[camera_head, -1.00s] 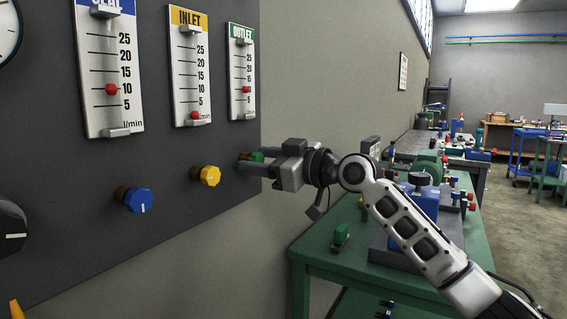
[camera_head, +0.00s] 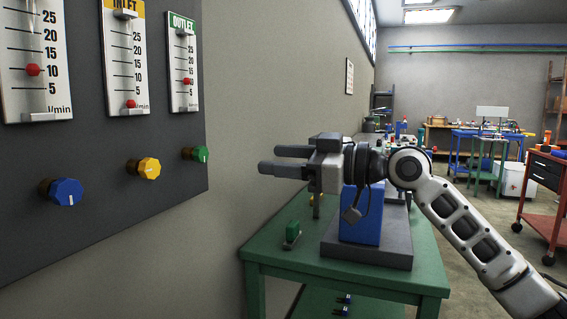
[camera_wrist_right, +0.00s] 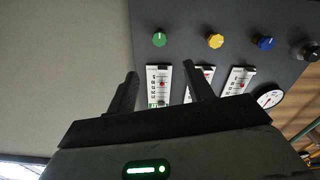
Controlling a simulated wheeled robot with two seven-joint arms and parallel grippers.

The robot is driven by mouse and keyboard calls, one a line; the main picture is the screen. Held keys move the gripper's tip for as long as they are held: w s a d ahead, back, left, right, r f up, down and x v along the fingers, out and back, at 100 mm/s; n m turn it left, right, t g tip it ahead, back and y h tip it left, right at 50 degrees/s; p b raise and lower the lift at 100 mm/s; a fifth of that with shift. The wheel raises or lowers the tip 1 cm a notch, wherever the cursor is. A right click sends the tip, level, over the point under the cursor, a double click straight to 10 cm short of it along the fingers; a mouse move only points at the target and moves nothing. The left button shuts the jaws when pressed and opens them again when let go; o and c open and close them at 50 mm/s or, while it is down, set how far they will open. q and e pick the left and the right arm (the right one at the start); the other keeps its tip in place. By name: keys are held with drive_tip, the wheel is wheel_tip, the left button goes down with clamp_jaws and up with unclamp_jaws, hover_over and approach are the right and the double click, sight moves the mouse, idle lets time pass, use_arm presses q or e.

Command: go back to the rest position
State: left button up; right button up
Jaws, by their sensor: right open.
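My right gripper (camera_head: 284,161) is open and empty in the head view. Its two fingers point left toward the dark panel, apart from it, to the right of the green knob (camera_head: 200,154). In the right wrist view the gripper's fingers (camera_wrist_right: 161,90) are spread with nothing between them but the distant panel. The yellow knob (camera_head: 149,168) and blue knob (camera_head: 67,192) sit on the panel further left, also untouched. My left gripper is not in view.
The panel (camera_head: 110,205) carries flow gauges, including the OUTLET gauge (camera_head: 184,65). A green table (camera_head: 275,258) with a blue device (camera_head: 361,215) stands below and behind my right arm. A red cart (camera_head: 548,190) stands at far right. Floor shows between.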

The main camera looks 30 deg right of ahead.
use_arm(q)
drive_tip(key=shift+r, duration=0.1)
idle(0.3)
use_arm(e)
drive_tip(key=s+a+f+m+g+h+p, duration=0.1)
drive_tip(key=a+f+m+h+p, duration=0.2)
drive_tip(key=f, duration=1)
drive_tip(key=a+f+m+g+p, duration=0.1)
drive_tip(key=a+f+m+p, duration=0.3)
drive_tip(key=f, duration=0.9)
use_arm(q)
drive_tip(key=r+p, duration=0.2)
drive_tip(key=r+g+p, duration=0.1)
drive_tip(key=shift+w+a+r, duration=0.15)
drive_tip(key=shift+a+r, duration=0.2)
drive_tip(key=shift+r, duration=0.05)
use_arm(e)
drive_tip(key=s+a+f+h, duration=0.2)
drive_tip(key=s+f, duration=0.4)
drive_tip(key=s, duration=0.3)
drive_tip(key=s+a+f+m+g+h, duration=0.1)
drive_tip(key=s+a+f, duration=0.4)
drive_tip(key=s, duration=0.5)
drive_tip(key=shift+s+a+f+h, duration=0.15)
drive_tip(key=shift+a+f+h, duration=0.05)
drive_tip(key=shift+f+h, duration=0.6)
drive_tip(key=shift+f, duration=0.1)
